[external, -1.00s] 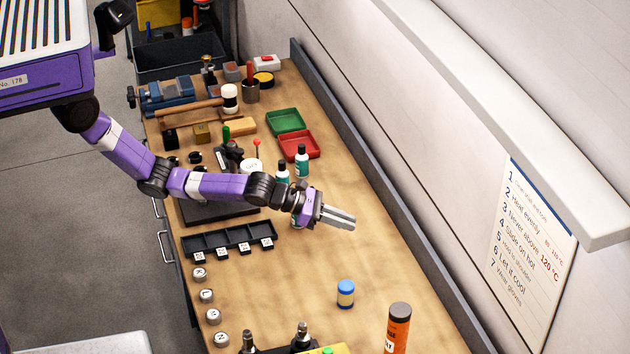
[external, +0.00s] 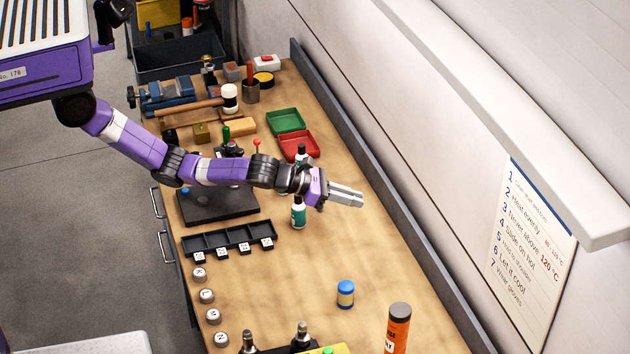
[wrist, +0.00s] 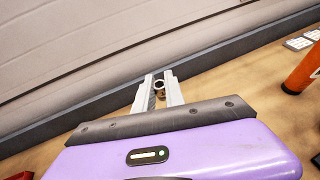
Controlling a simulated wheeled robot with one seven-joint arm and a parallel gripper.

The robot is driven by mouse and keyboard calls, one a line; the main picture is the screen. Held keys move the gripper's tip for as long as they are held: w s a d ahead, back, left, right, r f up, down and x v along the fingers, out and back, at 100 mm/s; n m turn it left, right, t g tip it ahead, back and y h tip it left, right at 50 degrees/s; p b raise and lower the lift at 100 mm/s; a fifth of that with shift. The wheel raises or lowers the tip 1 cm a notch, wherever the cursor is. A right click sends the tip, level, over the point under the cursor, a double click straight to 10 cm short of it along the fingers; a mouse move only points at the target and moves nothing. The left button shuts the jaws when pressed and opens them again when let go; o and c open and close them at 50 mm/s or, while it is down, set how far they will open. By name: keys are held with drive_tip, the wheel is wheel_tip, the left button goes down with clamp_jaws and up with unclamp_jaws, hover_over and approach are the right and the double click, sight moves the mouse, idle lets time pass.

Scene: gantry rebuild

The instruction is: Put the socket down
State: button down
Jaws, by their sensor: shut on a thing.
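My gripper (external: 347,197) reaches out over the middle of the bench, pointing right toward the back rail. In the wrist view my gripper (wrist: 158,88) is shut on a small dark metal ring-shaped piece, the socket (wrist: 158,86), held between the fingertips. The socket is too small to make out in the external view. The fingers appear above the wood, and their exact height cannot be told.
A green-labelled bottle (external: 298,213) stands just below my wrist. A black compartment tray (external: 228,239) lies left, a blue-yellow jar (external: 345,294) and orange tube (external: 398,325) nearer the front. Red (external: 298,145) and green (external: 286,121) trays lie behind. Bench around the jar is clear.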

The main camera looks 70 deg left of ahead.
drive_tip(key=w+a+n+y+p, duration=0.1)
drive_tip(key=a+n+y+p, duration=0.1)
drive_tip(key=a+n+y, duration=0.4)
drive_tip(key=n+g+y, duration=0.2)
drive_tip(key=n+y, duration=0.3)
drive_tip(key=y, duration=0.1)
hover_over(329, 228)
wheel_tip(329, 228, down, 20)
drive_tip(key=shift+w+f+p, duration=0.1)
drive_tip(key=shift+p, duration=0.35)
drive_tip(key=shift+f, duration=0.1)
drive_tip(key=c, duration=1.4)
unclamp_jaws()
drive_tip(key=v, duration=1.2)
drive_tip(key=shift+r, duration=0.25)
